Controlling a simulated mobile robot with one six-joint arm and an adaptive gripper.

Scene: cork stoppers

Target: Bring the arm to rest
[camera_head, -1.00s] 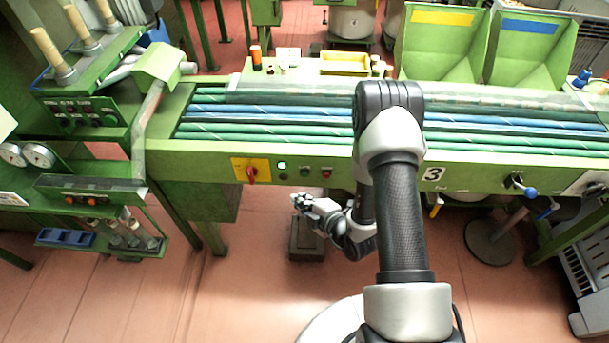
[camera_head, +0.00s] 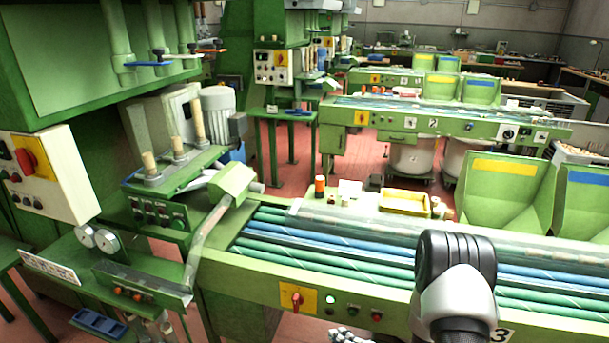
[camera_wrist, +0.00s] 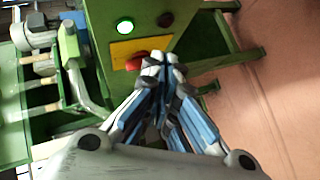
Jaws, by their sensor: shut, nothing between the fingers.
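My gripper (camera_wrist: 163,66) is shut and empty in the wrist view, its blue-and-grey fingers drawn together. They appear in front of the green machine's front panel, which has a yellow plate (camera_wrist: 122,53), a red knob (camera_wrist: 138,61) and a lit green button (camera_wrist: 125,26). Whether the fingertips touch the panel cannot be told. In the head view only a small part of my gripper (camera_head: 348,337) shows at the bottom edge. My arm (camera_head: 456,285) rises in front of the conveyor at the lower right, and its lower part is out of frame.
The green conveyor (camera_head: 262,271) with blue and green belts runs across in front of me. A yellow tray (camera_head: 404,202) and green bins (camera_head: 509,190) stand behind it. A control stand with gauges (camera_head: 97,238) is at left. Bare reddish floor (camera_wrist: 235,105) lies right in the wrist view.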

